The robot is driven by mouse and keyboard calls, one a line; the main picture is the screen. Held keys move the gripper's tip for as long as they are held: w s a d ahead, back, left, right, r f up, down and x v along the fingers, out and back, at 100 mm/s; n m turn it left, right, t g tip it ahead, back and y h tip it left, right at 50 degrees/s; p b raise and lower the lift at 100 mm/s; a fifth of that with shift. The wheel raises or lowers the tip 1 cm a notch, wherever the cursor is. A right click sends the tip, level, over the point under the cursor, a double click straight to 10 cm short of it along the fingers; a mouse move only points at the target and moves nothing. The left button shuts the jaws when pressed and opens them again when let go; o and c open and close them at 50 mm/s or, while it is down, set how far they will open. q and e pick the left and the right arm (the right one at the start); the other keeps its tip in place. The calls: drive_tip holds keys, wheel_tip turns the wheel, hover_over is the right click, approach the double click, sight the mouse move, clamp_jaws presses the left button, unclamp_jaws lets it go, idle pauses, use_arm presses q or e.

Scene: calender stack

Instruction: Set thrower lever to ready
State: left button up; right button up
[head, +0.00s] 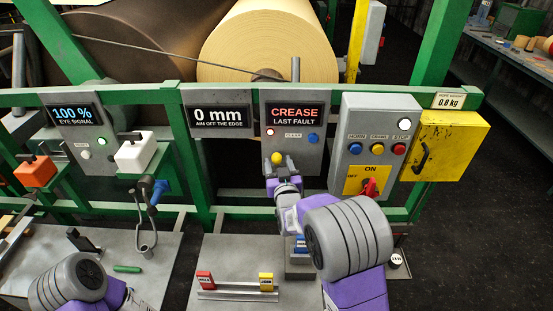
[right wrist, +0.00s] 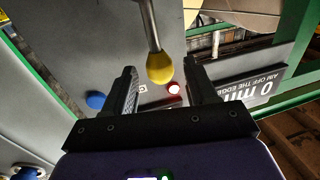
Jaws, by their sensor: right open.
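A lever with a yellow ball knob (head: 277,158) shows at the lower part of the grey "CREASE / LAST FAULT" panel (head: 320,164). In the right wrist view its metal rod ends in the yellow knob (right wrist: 160,68). My right gripper (right wrist: 160,80) is open, with one black finger on each side of the knob and visible gaps between. In the head view my right wrist reaches up just below the knob, and its fingers are hard to make out. Whether they touch the knob is not clear. My left gripper is out of view; only its arm shows at the lower left.
A grey control box (head: 381,120) with a red rotary switch (head: 370,187) and a yellow box (head: 447,145) stand right of the panel. Below, a rail (head: 236,296) carries red and yellow end blocks. A green frame (head: 223,213) runs behind my right arm.

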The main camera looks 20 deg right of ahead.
drive_tip(key=shift+w+d+f, duration=0.1)
drive_tip(key=shift+w+d, duration=0.05)
drive_tip(key=shift+w, duration=1.25)
drive_tip(key=shift+c, duration=0.3)
clamp_jaws()
